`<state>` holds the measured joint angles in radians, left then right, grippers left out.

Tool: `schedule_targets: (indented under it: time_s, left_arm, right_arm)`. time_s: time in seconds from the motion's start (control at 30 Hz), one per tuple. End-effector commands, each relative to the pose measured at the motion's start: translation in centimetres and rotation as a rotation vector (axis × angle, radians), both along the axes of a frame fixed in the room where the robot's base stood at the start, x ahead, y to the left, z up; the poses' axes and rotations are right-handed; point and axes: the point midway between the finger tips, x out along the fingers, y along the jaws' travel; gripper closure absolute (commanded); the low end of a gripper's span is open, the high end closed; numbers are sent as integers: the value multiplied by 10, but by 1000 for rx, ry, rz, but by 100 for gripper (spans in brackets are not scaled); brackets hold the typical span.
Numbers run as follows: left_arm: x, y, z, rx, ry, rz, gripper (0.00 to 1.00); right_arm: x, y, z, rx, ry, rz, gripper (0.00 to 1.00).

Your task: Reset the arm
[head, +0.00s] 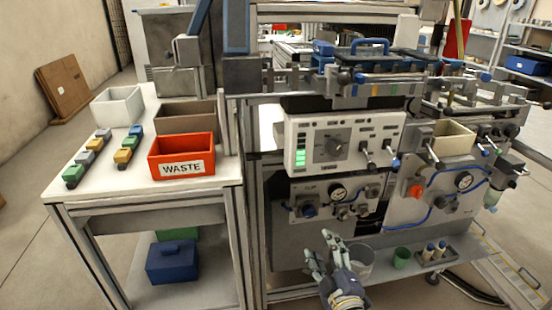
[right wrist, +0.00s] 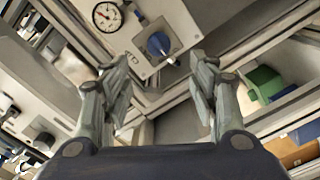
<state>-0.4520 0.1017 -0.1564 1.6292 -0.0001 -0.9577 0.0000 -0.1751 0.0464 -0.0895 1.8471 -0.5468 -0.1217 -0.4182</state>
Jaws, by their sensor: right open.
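My right gripper (head: 323,248) is in the lower middle of the head view, in front of the machine's lower panel. It is open and its fingers point up. In the right wrist view my right gripper (right wrist: 165,85) shows both fingers spread wide, with nothing between them. A panel with a gauge (right wrist: 106,16) and a blue knob (right wrist: 158,44) lies beyond the fingertips. My left gripper is not in view.
A white table (head: 115,180) on the left holds a red WASTE bin (head: 182,170), a white bin (head: 118,107), a brown bin (head: 187,117) and several coloured blocks. The machine's control box (head: 343,138) stands above my gripper. A green cup (head: 402,258) stands to its right.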

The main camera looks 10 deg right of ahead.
Motion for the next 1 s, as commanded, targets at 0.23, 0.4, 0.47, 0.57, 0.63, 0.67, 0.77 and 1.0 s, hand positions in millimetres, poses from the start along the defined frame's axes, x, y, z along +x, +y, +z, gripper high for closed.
schedule_targets:
  time_s: [0.23, 0.4, 0.47, 0.57, 0.63, 0.67, 0.77, 1.0]
  left_arm:
    - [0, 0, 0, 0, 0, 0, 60]
    - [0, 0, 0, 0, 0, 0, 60]
    - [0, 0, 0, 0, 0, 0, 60]
    - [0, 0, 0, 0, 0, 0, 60]
    - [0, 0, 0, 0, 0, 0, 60]
    - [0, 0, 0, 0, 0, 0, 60]
    - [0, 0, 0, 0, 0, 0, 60]
    - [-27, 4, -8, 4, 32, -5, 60]
  right_arm:
    - [-34, -13, -102, 182, 296, -86, 46]
    - [-104, -18, -212, 383, 645, -220, 46]
    - [-134, -17, -244, 444, 760, -272, 46]
    - [-186, -15, -288, 526, 936, -358, 46]
    - [-221, -12, -312, 572, 1045, -415, 46]
    - [-236, -11, -321, 588, 1090, -439, 46]
    - [-286, -6, -345, 640, 1232, -520, 46]
    - [-337, -7, -362, 654, 1331, -577, 46]
